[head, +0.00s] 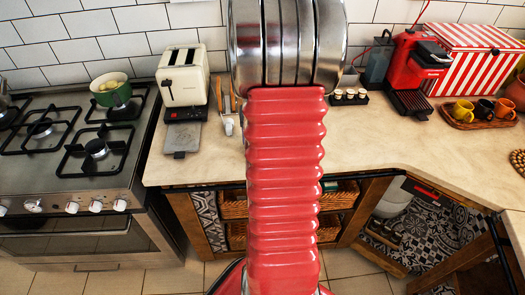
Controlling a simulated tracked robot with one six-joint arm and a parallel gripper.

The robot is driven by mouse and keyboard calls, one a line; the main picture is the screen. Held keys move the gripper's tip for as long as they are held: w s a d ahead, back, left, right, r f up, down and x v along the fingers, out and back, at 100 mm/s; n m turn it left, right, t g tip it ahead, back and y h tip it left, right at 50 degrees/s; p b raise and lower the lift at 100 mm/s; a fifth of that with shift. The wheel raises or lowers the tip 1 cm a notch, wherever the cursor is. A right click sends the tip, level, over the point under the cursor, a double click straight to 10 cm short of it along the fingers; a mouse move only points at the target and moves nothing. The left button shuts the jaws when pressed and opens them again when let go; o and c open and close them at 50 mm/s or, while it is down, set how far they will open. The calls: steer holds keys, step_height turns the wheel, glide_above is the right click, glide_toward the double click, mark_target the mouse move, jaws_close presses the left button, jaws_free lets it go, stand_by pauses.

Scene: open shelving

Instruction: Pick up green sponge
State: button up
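I cannot make out a green sponge in the head view. My own red ribbed arm with its metal section rises through the middle of the picture and hides part of the counter and the wall behind it. My gripper is not in view.
A gas stove (60,150) with a green pot (112,93) stands left. On the counter (400,150) are a cream toaster (183,78), a red coffee machine (407,62), a striped box (472,60) and a tray of cups (457,120). Wicker baskets (233,206) sit below. The counter's front right is clear.

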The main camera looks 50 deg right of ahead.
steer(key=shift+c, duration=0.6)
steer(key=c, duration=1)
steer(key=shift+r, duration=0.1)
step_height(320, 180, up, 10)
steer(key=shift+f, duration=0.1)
